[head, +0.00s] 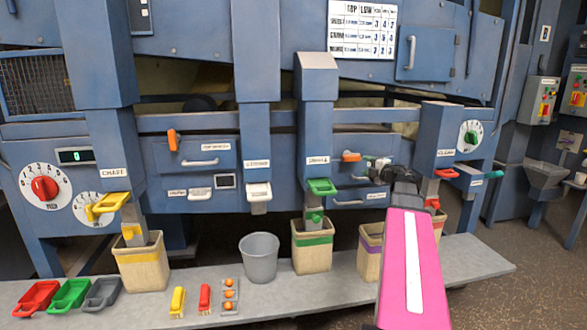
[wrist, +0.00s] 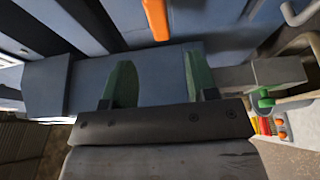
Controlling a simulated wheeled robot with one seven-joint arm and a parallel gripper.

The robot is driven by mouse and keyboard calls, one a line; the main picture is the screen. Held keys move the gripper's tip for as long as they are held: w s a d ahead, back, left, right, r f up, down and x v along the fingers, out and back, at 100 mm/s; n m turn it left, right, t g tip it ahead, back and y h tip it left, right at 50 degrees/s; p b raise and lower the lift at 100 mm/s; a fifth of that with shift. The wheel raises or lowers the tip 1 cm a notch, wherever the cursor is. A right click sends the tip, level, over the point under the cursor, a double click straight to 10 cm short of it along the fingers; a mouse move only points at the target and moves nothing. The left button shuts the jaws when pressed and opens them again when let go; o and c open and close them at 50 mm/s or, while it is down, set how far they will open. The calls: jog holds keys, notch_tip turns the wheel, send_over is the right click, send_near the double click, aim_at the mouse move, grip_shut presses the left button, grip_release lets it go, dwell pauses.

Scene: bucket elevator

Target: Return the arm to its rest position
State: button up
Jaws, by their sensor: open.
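My arm with its pink cover (head: 412,265) reaches from the lower right of the head view toward the machine front. My gripper (head: 376,163) is at its far end, close to the machine's lower panel, just right of an orange handle (head: 350,157). In the wrist view my gripper (wrist: 160,85) shows two green fingers standing apart with nothing between them. An orange handle (wrist: 156,18) lies ahead of the fingers in that view. My forearm hides part of a bin and of the bench behind it.
A bench (head: 345,297) carries a grey bucket (head: 260,258), a green-banded bin (head: 312,247), a yellow-banded bin (head: 142,265) and colored scoops (head: 70,295). A spout with a green handle (head: 321,187) hangs left of my gripper. Floor (head: 535,240) is open at right.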

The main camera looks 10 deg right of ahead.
jog(key=s+a+f+m+g+h, duration=0.1)
jog(key=a+f+m+g+h, duration=0.2)
jog(key=f+m, duration=0.4)
jog(key=s+a+f+m+h, duration=0.2)
jog(key=a+f+m+h, duration=0.1)
jog(key=f+m+h, duration=0.35)
jog(key=s+a+f+m+g+h, duration=0.1)
jog(key=a+f+m+g+h, duration=0.15)
jog(key=f+m, duration=0.4)
jog(key=s+a+f+m+g+y, duration=0.2)
jog(key=s+a+f+g+y, duration=0.2)
jog(key=s+a+f+g, duration=0.7)
jog(key=s+a+f, duration=0.5)
jog(key=s+a, duration=0.2)
jog(key=s, duration=0.1)
jog(key=shift+s+a+m+y, duration=0.15)
jog(key=shift+s+m+y, duration=0.15)
jog(key=shift+s+m, duration=0.1)
